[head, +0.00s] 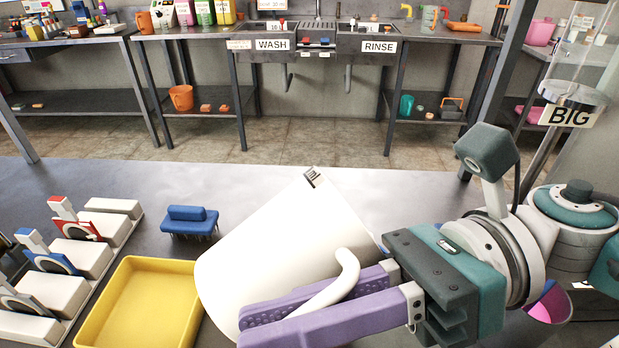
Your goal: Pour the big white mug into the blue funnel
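The big white mug (270,248) is tilted in the head view, held over the near table. Its handle (345,283) faces me. My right gripper (285,325), with purple fingers, comes in from the right, and the handle lies between its fingers, which appear shut on it. The inside of the mug is hidden from me. I cannot make out a blue funnel; only a thin bluish edge shows behind the mug's right side, and I cannot tell what it is. My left gripper is not in view.
A yellow tray (120,318) lies left of the mug. A BIG sign (567,115) hangs at the right. A pink-purple object (552,303) shows below my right arm. The table behind the mug is clear.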

